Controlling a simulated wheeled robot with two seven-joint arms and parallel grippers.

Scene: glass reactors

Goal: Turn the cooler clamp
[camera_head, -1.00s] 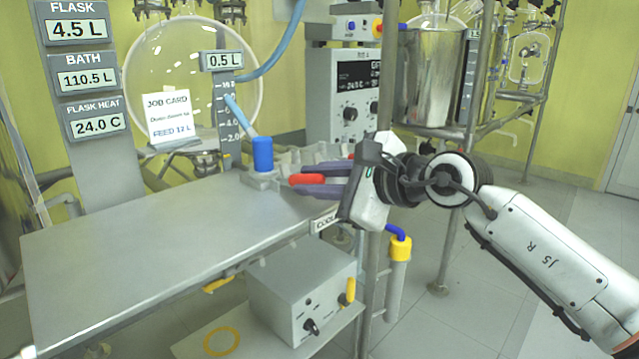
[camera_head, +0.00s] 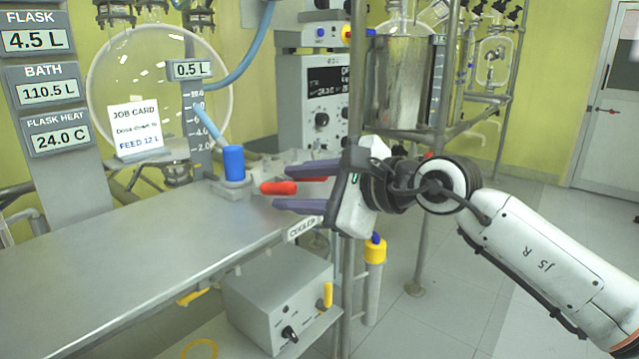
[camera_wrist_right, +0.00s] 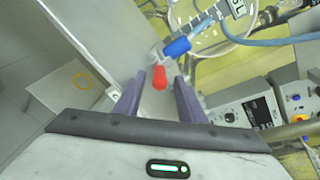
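A red clamp handle (camera_head: 279,188) lies level at the bench's back right, above the COOLER label (camera_head: 304,228). It also shows as a red knob in the right wrist view (camera_wrist_right: 159,77). My right gripper (camera_head: 280,188) has purple fingers spread apart, one behind the handle and one in front of it. In the wrist view, its open fingers (camera_wrist_right: 160,76) have gaps to the knob, which sits between and slightly beyond the tips. The clamp's body is partly hidden by the fingers. My left gripper is out of view.
A blue upright handle (camera_head: 234,163) stands left of the red one and shows in the wrist view (camera_wrist_right: 177,47). The bench (camera_head: 130,265) is bare at front left. A metal post (camera_head: 356,90) rises behind the gripper. A control box (camera_head: 280,300) sits below.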

